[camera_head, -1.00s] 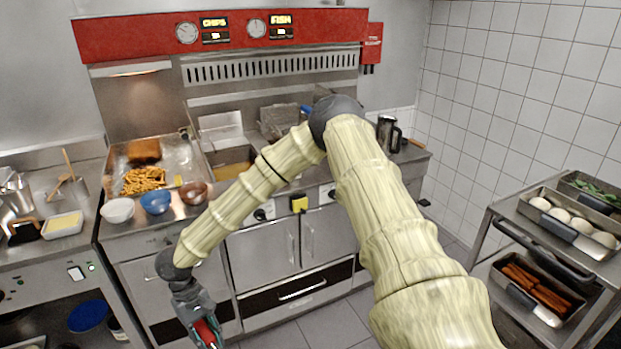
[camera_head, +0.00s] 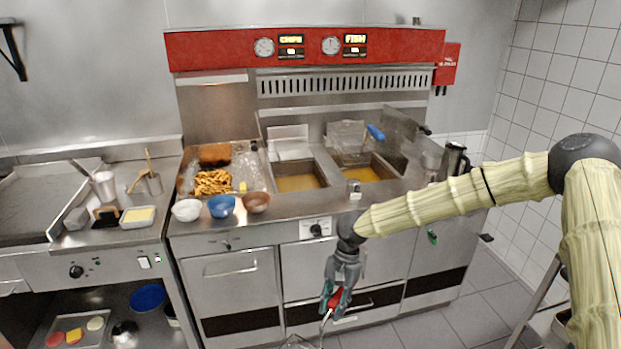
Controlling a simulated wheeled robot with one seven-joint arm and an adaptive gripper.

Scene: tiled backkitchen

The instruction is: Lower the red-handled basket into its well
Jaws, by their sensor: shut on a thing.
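My gripper (camera_head: 337,300) points down in front of the fryer cabinet and is shut on the red handle (camera_head: 334,299) of a basket. A wire rod runs down from the handle to the basket's mesh (camera_head: 298,342), which is mostly cut off by the bottom edge. The fryer has two oil wells behind and above my gripper. The left well (camera_head: 298,183) is under the CHIPS dial and has no basket in it. The right well (camera_head: 362,174) is under the FISH dial. A blue-handled wire basket (camera_head: 347,138) rests at the back of the right well.
Three bowls, white (camera_head: 186,210), blue (camera_head: 221,206) and brown (camera_head: 256,202), stand on the counter's front left. Behind them is a tray with chips (camera_head: 213,183) and fried food. A steel jug (camera_head: 455,160) stands at the right. Open floor (camera_head: 485,310) lies right of the cabinet.

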